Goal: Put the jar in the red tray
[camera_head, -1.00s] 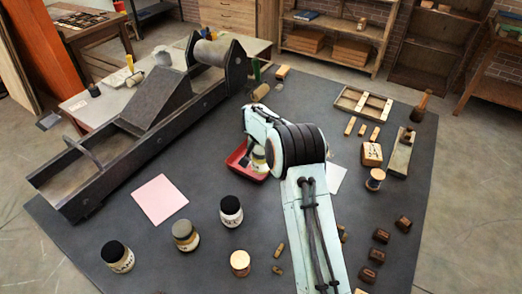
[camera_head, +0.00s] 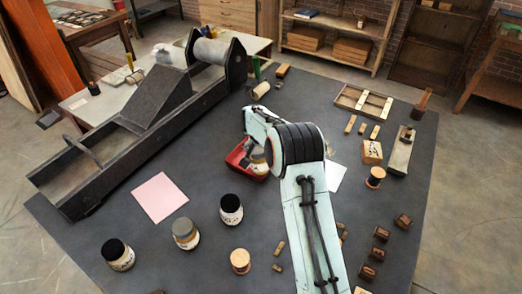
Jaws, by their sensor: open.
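The red tray (camera_head: 235,160) lies on the dark mat near the middle, partly covered by my arm. A pale jar (camera_head: 259,159) shows inside it, half hidden by my wrist. My gripper (camera_head: 248,160) is at the tray beside this jar; only a dark bit of it shows and the rest is hidden behind my arm. It is open. I cannot tell whether it touches the jar. Three other jars stand upright at the front left: one with a black lid (camera_head: 118,256), one with a grey lid (camera_head: 186,236), and another with a black lid (camera_head: 231,211).
A pink sheet (camera_head: 160,200) lies left of the tray. A long dark press (camera_head: 130,130) fills the back left. A round wooden piece (camera_head: 240,262) stands in front. Small dark blocks (camera_head: 381,234), a box (camera_head: 371,153) and a wooden frame (camera_head: 363,104) lie right.

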